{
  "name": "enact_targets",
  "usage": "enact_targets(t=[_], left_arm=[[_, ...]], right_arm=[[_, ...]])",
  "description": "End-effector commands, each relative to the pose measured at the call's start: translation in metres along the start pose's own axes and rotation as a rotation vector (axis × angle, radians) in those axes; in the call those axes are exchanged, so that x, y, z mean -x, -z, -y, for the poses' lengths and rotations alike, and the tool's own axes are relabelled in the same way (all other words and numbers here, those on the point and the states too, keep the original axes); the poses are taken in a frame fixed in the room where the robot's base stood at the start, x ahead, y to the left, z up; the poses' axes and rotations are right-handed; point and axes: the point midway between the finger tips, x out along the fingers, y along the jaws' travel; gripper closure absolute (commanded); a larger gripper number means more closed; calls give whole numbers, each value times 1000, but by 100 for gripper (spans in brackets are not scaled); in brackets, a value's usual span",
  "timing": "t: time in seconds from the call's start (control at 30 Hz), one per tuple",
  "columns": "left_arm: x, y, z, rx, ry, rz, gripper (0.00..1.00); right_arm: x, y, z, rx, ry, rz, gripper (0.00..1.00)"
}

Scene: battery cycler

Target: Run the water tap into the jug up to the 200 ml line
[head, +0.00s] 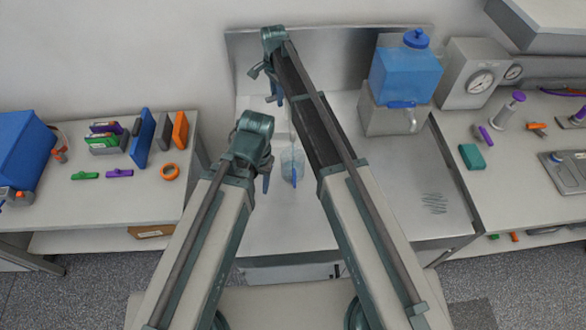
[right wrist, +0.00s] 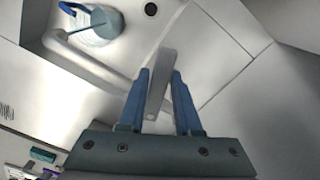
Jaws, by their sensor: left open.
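The clear jug (head: 288,158) with a blue handle (head: 294,178) stands on the steel worktop, partly behind my right arm. In the right wrist view the jug (right wrist: 98,30) is at the upper left, below the end of the pale tap spout (right wrist: 85,62). Its scale and water level are too small to read. My left gripper (head: 266,184) is open and empty, just left of the jug and apart from it. My right gripper (head: 276,92) is at the tap by the back panel. A grey tap lever (right wrist: 162,80) lies between its blue fingers (right wrist: 160,80); whether they grip it is unclear.
A blue water tank (head: 405,75) sits on a steel stand (head: 385,120) at the back right. Gauges (head: 481,82) stand further right. The left table (head: 110,205) carries small coloured parts.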

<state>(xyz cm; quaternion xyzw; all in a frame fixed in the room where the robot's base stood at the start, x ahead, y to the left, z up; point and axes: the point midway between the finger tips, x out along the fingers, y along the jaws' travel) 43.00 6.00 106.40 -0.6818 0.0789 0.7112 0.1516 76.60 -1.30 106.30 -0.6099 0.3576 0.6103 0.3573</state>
Motion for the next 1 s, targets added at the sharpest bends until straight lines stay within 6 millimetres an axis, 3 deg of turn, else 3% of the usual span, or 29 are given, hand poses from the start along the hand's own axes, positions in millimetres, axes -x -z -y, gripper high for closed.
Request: enact_targets(t=[0.27,0.87,0.9,1.0], left_arm=[[0,0,0,0,0,0,50],[0,0,0,0,0,0,50],[0,0,0,0,0,0,50],[0,0,0,0,0,0,50]], right_arm=[[0,4,14,-278,2,-1,71],[0,6,18,-289,3,-1,71],[0,6,18,-288,3,-1,56],[0,6,18,-288,3,-1,56]])
